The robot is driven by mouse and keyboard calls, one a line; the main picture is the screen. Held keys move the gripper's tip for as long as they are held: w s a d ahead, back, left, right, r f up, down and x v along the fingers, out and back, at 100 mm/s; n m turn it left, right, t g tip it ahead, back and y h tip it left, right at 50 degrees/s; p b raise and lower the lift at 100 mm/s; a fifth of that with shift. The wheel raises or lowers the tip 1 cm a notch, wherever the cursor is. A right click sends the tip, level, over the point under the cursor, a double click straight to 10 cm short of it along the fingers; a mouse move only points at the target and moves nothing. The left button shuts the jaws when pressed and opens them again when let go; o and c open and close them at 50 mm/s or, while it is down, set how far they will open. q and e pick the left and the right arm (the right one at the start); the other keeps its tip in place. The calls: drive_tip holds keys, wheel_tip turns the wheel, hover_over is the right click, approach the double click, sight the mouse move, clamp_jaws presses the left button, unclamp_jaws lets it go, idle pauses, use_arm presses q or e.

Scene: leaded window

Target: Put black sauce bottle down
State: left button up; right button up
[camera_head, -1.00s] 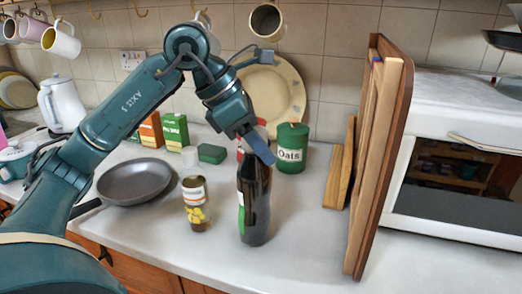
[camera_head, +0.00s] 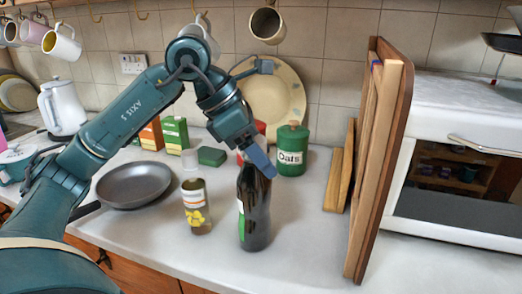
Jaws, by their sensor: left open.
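The black sauce bottle (camera_head: 255,212) stands upright on the light worktop (camera_head: 300,262), with part of a green and white label showing on its left side. My left gripper (camera_head: 259,163) is at the top of the bottle and is open. Its finger covers the bottle's neck and cap, so I cannot tell whether it touches them. My right gripper is out of view.
A tin with yellow pictures (camera_head: 195,208) stands just left of the bottle, and a dark frying pan (camera_head: 135,186) lies further left. A green Oats canister (camera_head: 292,150) is behind. Wooden boards (camera_head: 377,160) stand to the right. The worktop in front is clear.

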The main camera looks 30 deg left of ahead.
use_arm(q)
drive_tip(key=p+v, duration=0.1)
drive_tip(key=v, duration=1.1)
drive_tip(key=shift+r, duration=0.2)
